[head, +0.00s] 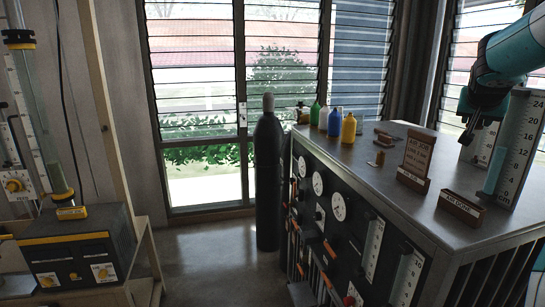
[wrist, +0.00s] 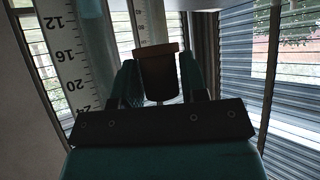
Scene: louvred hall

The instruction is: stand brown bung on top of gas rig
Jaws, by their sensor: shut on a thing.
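My gripper (head: 466,137) is at the right of the head view, above the far right of the grey bench, by a tall white scale board (head: 520,145). In the wrist view it is shut on the brown bung (wrist: 159,72), which sits upright between the two fingers with its wider rim uppermost. The bung cannot be made out in the head view. The scale board with its clear tube also stands at the left of the wrist view (wrist: 68,75). I take this scaled tube stand as the gas rig, but no label confirms it.
The bench top (head: 350,150) carries a brown sign board (head: 418,153), a small "AIR DONE" sign (head: 461,208), small brown pieces (head: 379,159), and several coloured bottles (head: 348,129). A dark gas cylinder (head: 268,180) stands left of the bench. The floor (head: 205,255) at left is clear.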

